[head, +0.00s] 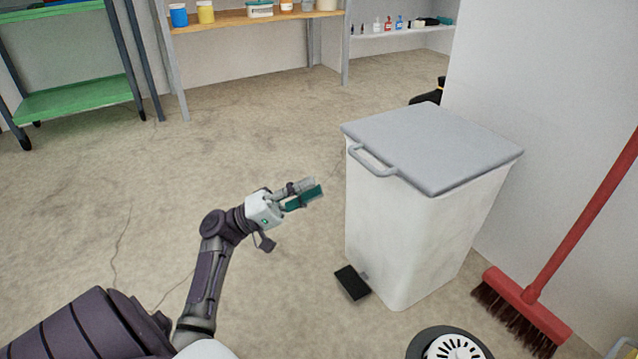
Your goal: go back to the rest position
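My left arm reaches in from the lower left of the head view. Its gripper (312,188), with a white body and grey and teal fingers, is above the floor, to the left of the white bin. The two fingers lie close together, and I cannot tell whether they are parted or shut. No separate object shows clearly between them. My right gripper is not in view.
A white bin (405,235) with a closed grey lid (440,145) and black pedal (352,283) stands right of my gripper. A red broom (530,300) leans beside it. Shelves (240,18) and a green cart (80,100) stand behind. The floor (230,135) between is clear.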

